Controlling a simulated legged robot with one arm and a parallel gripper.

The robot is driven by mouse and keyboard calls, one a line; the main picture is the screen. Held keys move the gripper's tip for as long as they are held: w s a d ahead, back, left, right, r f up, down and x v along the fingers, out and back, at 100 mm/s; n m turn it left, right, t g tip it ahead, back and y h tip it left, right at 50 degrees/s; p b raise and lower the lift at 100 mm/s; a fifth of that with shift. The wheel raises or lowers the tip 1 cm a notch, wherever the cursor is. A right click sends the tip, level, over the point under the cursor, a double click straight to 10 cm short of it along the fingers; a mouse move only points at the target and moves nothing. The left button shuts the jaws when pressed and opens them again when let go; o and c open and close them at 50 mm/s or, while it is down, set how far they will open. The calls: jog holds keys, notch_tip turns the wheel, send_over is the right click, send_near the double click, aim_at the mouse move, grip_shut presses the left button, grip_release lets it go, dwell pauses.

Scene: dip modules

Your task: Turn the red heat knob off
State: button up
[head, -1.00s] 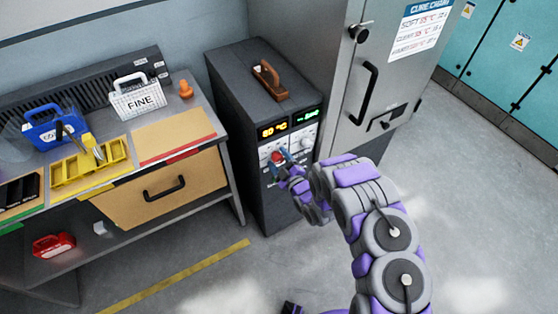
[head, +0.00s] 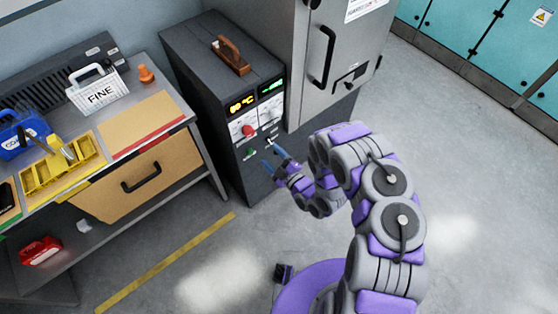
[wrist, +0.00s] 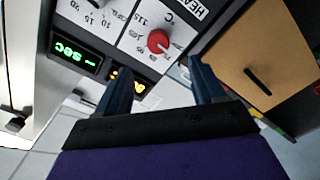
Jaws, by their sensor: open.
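The red heat knob (head: 249,130) sits on a white dial plate on the front of the dark control cabinet (head: 222,78). In the wrist view the red knob (wrist: 158,40) shows upside down beside the HEAT label, with dial marks around it; its exact setting is too small to read. My gripper (head: 273,160) is open and empty, below and right of the knob and apart from it. In the wrist view its two blue fingers (wrist: 160,86) stand apart, with the knob beyond their tips. An orange display (head: 241,105) appears to read 80 °C.
A green display (head: 271,87) and a second dial plate with a switch (head: 272,138) are right of the knob. A green button (head: 251,152) is below. A workbench (head: 188,112) stands left, a grey oven door (head: 340,50) right. The floor in front is clear.

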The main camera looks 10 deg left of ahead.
jog(key=shift+p+v, duration=0.85)
jog(key=shift+v, duration=1.05)
